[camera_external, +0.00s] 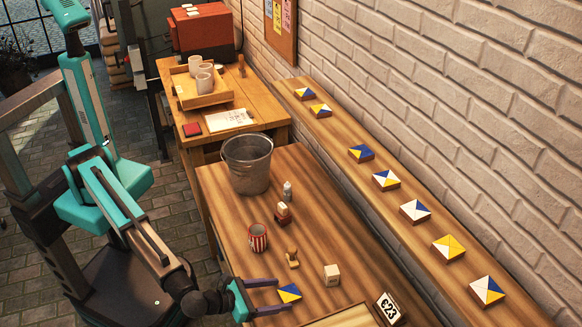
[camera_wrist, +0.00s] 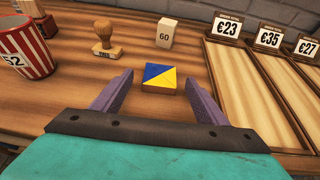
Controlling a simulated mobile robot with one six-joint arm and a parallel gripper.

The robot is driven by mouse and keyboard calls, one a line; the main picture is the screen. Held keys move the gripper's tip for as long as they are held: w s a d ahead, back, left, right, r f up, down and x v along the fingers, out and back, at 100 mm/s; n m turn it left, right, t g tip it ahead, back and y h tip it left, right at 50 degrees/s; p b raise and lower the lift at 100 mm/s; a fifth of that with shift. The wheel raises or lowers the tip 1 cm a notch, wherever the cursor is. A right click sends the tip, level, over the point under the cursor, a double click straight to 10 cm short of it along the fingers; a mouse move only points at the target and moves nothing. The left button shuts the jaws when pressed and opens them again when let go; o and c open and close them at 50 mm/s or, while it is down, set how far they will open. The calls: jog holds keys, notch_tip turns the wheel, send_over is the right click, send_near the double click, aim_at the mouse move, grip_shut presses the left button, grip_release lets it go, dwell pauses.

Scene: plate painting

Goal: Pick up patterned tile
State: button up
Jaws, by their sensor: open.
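A patterned tile (camera_external: 289,293) with blue and yellow triangles lies on the wooden table near its front edge. In the wrist view the tile (camera_wrist: 159,77) lies flat, just beyond and between the fingertips. My gripper (camera_external: 279,296) is open, with its two purple fingers apart at about table height. In the wrist view my gripper (camera_wrist: 160,82) holds nothing. More patterned tiles, in blue, white and yellow, sit in a row on the wall shelf, among them a blue and yellow one (camera_external: 361,153) and a mostly yellow one (camera_external: 448,248).
A wooden stamp (camera_wrist: 104,37), a block marked 60 (camera_wrist: 164,33) and a red-striped cup (camera_wrist: 24,50) stand left of and behind the tile. Trays (camera_wrist: 227,80) with price signs lie to the right. A metal bucket (camera_external: 247,162) stands at the table's far end.

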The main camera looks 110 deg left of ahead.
aim_at(289, 293)
jog(key=shift+x, duration=1.5)
jog(key=c, duration=1.2)
jog(key=shift+r, duration=0.2)
jog(key=shift+r, duration=1.7)
jog(key=s, duration=0.5)
jog(key=s+a+b, duration=0.1)
jog(key=s, duration=0.4)
jog(key=s+a+r, duration=0.1)
jog(key=s, duration=0.4)
jog(key=shift+s+r+b, duration=0.15)
jog(key=shift+s+b, duration=0.2)
jog(key=shift+s, duration=0.05)
